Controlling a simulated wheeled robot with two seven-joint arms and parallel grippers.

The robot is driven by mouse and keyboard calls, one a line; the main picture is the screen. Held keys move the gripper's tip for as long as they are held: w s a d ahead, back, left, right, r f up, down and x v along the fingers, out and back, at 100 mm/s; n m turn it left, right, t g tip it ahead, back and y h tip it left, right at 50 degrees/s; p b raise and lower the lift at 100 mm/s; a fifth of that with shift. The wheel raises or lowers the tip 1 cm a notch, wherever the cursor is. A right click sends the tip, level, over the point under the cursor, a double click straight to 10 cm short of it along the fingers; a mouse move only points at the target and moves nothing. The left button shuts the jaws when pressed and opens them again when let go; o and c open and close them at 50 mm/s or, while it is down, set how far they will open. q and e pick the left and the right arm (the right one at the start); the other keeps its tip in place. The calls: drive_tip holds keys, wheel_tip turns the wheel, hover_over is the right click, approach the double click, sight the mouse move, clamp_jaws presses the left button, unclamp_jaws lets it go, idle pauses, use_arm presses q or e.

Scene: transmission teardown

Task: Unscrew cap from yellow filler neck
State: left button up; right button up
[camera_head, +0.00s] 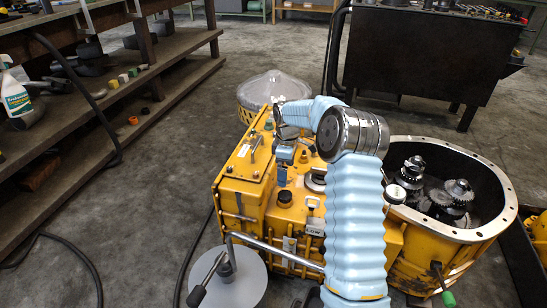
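The yellow transmission housing (232,195) fills the middle of the view. My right arm, in a light blue sleeve, rises from the bottom and bends over its top. My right gripper (284,172) points down over the top of the housing, left of the raised elbow. Its fingertips are small and partly merged with fittings, so its opening is unclear. A round, light-topped cap (395,193) shows just right of my arm. A round metallic fitting (316,178) is left of it. I cannot tell which belongs to the yellow filler neck; my arm hides part of the top. My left gripper is not in view.
The open bell housing (489,222) with gears stands at right. A grey disc (238,281) and metal levers are at the front left. A wooden shelf (176,47) with a spray bottle (17,96) stands left; a dark workbench (425,55) is behind. Bare floor lies left.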

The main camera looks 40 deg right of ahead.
sight(285, 194)
wheel_tip(285, 194, down, 10)
drive_tip(key=b, duration=0.7)
drive_tip(key=shift+r, duration=0.2)
drive_tip(key=shift+f, duration=0.7)
drive_tip(key=c, duration=1.7)
drive_tip(key=shift+o, duration=0.2)
drive_tip(key=shift+r, duration=0.1)
